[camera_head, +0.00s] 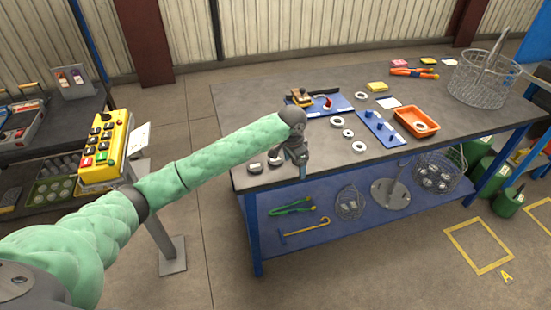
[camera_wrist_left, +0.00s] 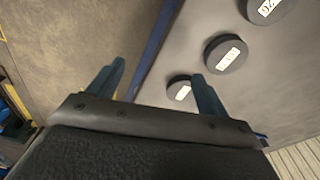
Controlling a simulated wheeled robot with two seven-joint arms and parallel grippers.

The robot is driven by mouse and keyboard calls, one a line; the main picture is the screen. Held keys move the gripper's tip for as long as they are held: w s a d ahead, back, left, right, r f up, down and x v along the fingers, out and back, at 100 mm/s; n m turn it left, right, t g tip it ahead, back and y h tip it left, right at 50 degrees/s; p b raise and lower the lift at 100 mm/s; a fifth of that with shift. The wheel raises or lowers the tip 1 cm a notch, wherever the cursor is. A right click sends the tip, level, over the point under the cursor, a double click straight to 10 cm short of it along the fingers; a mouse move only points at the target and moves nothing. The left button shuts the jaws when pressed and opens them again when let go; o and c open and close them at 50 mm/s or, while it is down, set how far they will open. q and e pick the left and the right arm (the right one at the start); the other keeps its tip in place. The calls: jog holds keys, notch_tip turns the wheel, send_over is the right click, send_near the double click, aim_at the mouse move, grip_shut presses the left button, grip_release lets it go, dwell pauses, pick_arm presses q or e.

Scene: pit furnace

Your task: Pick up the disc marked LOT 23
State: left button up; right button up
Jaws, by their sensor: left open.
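Dark round discs with white labels lie near the front left edge of the grey workbench (camera_head: 350,122). In the left wrist view there is a far disc (camera_wrist_left: 282,14), a middle disc (camera_wrist_left: 226,54) and a near disc (camera_wrist_left: 178,81) partly covered by a finger. The far label seems to end in a 6, though it is cut off; I cannot read the other two, so which is LOT 23 is unclear. Two discs show in the head view, one at the edge (camera_head: 255,168) and one beside it (camera_head: 274,161). My left gripper (camera_head: 303,174) is open and empty; it also shows in the wrist view (camera_wrist_left: 158,70), its fingers over the bench edge.
Blue boards (camera_head: 381,127), pale rings (camera_head: 337,122), an orange tray (camera_head: 415,121) and a wire basket (camera_head: 481,82) stand further right on the bench. A yellow control box (camera_head: 104,150) on a post stands left of the bench. Floor between them is clear.

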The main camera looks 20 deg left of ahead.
pick_arm(q)
jog(key=n+g+p, duration=0.1)
send_near(275, 161)
jog(key=shift+w+d+f+y, duration=0.35)
jog(key=shift+w+d, duration=0.1)
jog(key=shift+w, duration=0.1)
jog(key=shift+a+f, duration=0.1)
jog(key=shift+a, duration=0.05)
jog(key=shift+w+f+p, duration=0.1)
jog(key=shift+f+p, duration=0.5)
jog(key=shift+f, duration=0.6)
notch_tip(275, 161, down, 4)
jog(key=p, duration=0.2)
jog(key=shift+a+f+p, duration=0.1)
jog(key=shift+a+p, duration=0.05)
jog(key=shift+p, duration=0.25)
jog(key=shift+f, duration=0.45)
jog(key=c, duration=1.3)
pick_arm(e)
jog(key=s+d+f, duration=0.5)
jog(key=s+f, duration=0.4)
jog(key=f, duration=0.3)
jog(key=shift+f, duration=0.15)
